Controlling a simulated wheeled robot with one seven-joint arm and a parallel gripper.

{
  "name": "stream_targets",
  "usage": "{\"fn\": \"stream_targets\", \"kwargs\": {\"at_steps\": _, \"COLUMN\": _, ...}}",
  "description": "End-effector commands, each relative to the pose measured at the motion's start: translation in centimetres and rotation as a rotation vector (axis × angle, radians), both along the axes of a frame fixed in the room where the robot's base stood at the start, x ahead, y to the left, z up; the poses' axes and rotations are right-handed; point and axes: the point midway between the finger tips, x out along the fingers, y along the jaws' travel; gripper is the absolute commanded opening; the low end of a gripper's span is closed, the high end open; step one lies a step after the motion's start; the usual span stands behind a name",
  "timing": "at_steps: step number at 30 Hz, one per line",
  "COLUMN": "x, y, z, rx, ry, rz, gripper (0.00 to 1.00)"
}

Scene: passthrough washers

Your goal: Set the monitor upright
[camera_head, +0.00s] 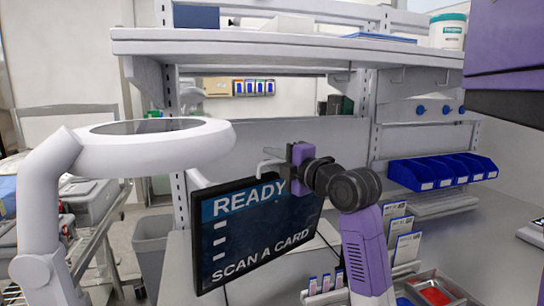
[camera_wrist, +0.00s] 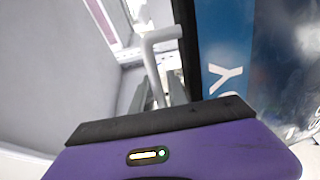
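The monitor (camera_head: 250,228) is a dark flat screen reading "READY" and "SCAN A CARD", above the counter in the head view. Its lower edge slants up to the right; I cannot tell how far it leans back or forward. In the wrist view its screen (camera_wrist: 225,65) fills the right side. My gripper (camera_head: 291,160) is at the monitor's top edge. A white bent bar (camera_head: 268,166) stands at that edge and shows in the wrist view (camera_wrist: 153,50), with my grey fingertips (camera_wrist: 160,95) close around its lower end. Whether they grip it is unclear.
A white shelf (camera_head: 270,45) runs above and behind the monitor. Blue bins (camera_head: 440,172) hang at the right. Card holders (camera_head: 403,235) and a red tray (camera_head: 435,292) stand on the counter. A white ring-shaped fixture (camera_head: 150,145) is at the left.

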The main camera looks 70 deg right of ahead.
Motion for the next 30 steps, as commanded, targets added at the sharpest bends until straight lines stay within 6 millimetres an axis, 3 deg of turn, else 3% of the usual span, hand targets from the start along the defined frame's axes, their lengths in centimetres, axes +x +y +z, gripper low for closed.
{"fn": "stream_targets", "kwargs": {"at_steps": 6, "x": 0.05, "y": -0.02, "z": -0.02, "rx": 0.000, "ry": 0.000, "rz": 0.000, "gripper": 0.19}}
{"fn": "stream_targets", "kwargs": {"at_steps": 9, "x": 0.05, "y": -0.02, "z": -0.02, "rx": 0.000, "ry": 0.000, "rz": 0.000, "gripper": 0.02}}
{"fn": "stream_targets", "kwargs": {"at_steps": 10, "x": 0.04, "y": -0.01, "z": -0.02, "rx": 0.000, "ry": 0.000, "rz": 0.000, "gripper": 0.00}}
{"fn": "stream_targets", "kwargs": {"at_steps": 30, "x": 0.02, "y": -0.01, "z": -0.08, "rx": 0.000, "ry": 0.001, "rz": 0.000, "gripper": 0.00}}
